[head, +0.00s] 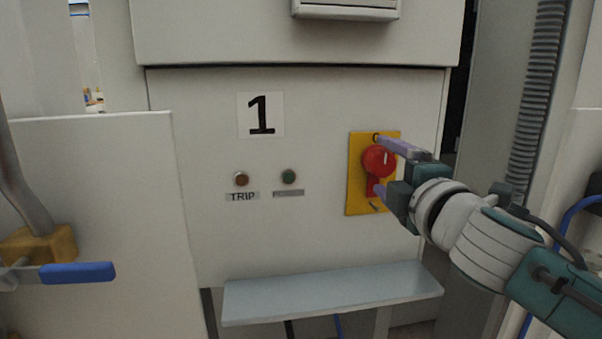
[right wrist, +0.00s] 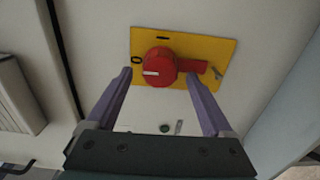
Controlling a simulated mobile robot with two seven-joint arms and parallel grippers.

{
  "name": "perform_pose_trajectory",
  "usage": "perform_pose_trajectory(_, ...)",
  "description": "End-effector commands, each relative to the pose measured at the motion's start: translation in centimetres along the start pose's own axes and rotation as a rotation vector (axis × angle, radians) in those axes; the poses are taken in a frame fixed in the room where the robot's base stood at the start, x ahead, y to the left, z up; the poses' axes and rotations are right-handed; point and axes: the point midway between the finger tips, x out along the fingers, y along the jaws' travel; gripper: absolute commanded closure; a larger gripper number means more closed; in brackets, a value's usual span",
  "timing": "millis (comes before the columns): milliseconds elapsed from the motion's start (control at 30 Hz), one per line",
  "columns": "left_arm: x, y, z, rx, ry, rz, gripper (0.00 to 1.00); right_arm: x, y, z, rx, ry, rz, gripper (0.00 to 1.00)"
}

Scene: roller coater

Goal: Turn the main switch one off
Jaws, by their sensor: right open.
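The main switch is a red rotary knob with a bar-shaped handle (head: 378,160) on a yellow plate (head: 355,190), on the panel under the number 1. The handle points down in the head view. In the right wrist view the knob (right wrist: 158,66) has a white mark on its side towards the "O", with an "I" along another plate edge. My right gripper (head: 380,166) is open, one finger near the knob's top and one near its lower handle. In the right wrist view the fingers (right wrist: 159,74) flank the knob; contact cannot be told. My left gripper is not in view.
A TRIP button (head: 241,179) and a green button (head: 289,176) sit left of the switch. A grey ledge (head: 330,291) juts out below. A blue-handled lever (head: 77,272) is at lower left. A ribbed conduit (head: 535,95) runs down the right side.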

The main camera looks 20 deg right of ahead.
Motion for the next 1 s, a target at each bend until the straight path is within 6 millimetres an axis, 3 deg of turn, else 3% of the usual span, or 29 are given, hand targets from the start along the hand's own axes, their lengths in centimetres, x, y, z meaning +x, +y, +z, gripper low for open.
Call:
perform_pose_trajectory(200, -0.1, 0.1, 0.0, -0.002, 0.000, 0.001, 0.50, -4.3, -0.1, 0.0, -0.001, 0.002, -0.002, 0.14)
perform_pose_trajectory(433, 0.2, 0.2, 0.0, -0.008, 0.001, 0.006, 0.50, -7.5, -0.1, 0.0, -0.001, 0.000, -0.001, 0.14)
perform_pose_trajectory(1000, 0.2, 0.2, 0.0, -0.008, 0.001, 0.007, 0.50, -8.2, 0.1, 0.0, -0.001, 0.000, 0.000, 0.14)
